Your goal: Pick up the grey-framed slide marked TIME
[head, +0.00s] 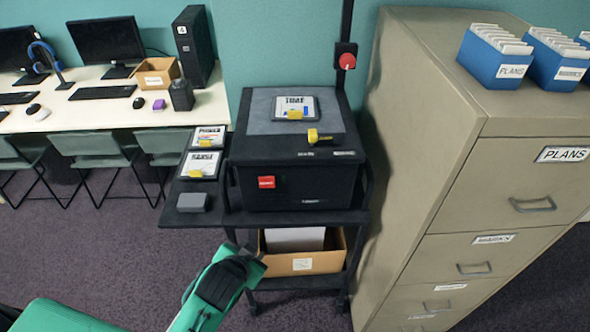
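A slide (295,105) with a dark grey frame lies flat on the grey top plate of the black projector. Its heading is small and looks like TIME; a yellow tab sits at its near edge. Two more framed slides, an upper one (209,138) and a lower one (200,165), lie on the side shelf, each with a yellow tab; their headings are too small to read surely. My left gripper (247,255) is low, in front of the cart and well below the slide. Its fingers are too small to judge. My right gripper is out of view.
The black projector (300,190) has a yellow knob (314,136) and a post with a red knob (345,56) behind. A grey block (192,203) sits on the side shelf (172,215). A cardboard box (325,263) is below. A filing cabinet (420,150) stands close right.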

